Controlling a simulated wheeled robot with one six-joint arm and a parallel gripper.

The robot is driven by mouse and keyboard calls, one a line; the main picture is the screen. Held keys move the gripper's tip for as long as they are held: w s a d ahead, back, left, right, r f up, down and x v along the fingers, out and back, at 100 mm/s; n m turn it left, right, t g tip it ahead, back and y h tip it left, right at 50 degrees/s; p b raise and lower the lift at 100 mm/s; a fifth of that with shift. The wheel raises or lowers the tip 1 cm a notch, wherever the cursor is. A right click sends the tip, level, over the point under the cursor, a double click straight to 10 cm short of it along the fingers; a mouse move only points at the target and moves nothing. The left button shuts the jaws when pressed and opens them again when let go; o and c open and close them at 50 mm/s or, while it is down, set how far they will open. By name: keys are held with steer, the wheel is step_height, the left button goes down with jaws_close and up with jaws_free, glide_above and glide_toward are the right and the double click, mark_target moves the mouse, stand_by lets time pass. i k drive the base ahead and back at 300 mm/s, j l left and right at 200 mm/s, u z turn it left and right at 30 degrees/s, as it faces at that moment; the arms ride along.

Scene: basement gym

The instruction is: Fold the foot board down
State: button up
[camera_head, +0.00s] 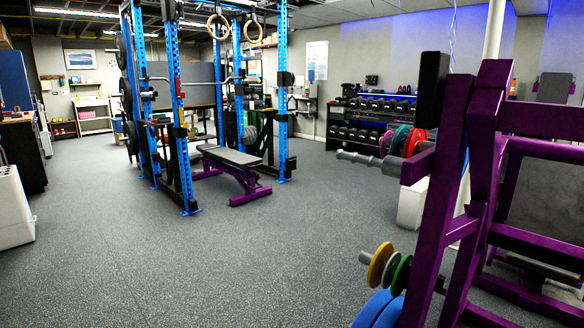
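A purple-framed machine (452,190) fills the right side of the view, close to me. A dark flat panel (545,212) sits inside its frame, partly hidden by the purple bars. It may be the foot board, but I cannot tell for sure, and its hinge does not show. A black pad (430,90) stands upright at the machine's left edge. The machine's right part is cut off by the picture edge. My gripper is not in view.
A blue rack (174,110) with a purple bench (232,168) stands at middle left. A dumbbell shelf (365,115) is at the back. The grey floor (190,260) in front is clear.

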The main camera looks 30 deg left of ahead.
mark_target(290, 163)
steer(key=i+j+u, duration=0.15)
steer(key=j, duration=0.25)
steer(key=i+j+u, duration=0.2)
steer(key=j, duration=0.2)
steer(key=i+j+u, duration=0.3)
steer(key=j+u, duration=0.15)
steer(key=j, duration=0.15)
steer(key=i+j+u, duration=0.9)
steer(key=i+z, duration=0.2)
steer(key=i, duration=0.4)
steer(key=i+z, duration=0.2)
steer(key=i, duration=0.4)
steer(key=i+j+z, duration=0.2)
steer(key=i, duration=0.4)
steer(key=i+z, duration=0.2)
steer(key=i, duration=0.5)
steer(key=i+z, duration=0.2)
steer(key=i, duration=0.55)
steer(key=i+j+z, duration=0.2)
steer(key=i, duration=0.5)
steer(key=i+l, duration=0.1)
steer(key=i, duration=0.5)
steer(key=i+l, duration=0.1)
steer(key=i, duration=0.5)
steer(key=i+l+u, duration=0.1)
steer(key=i, duration=0.55)
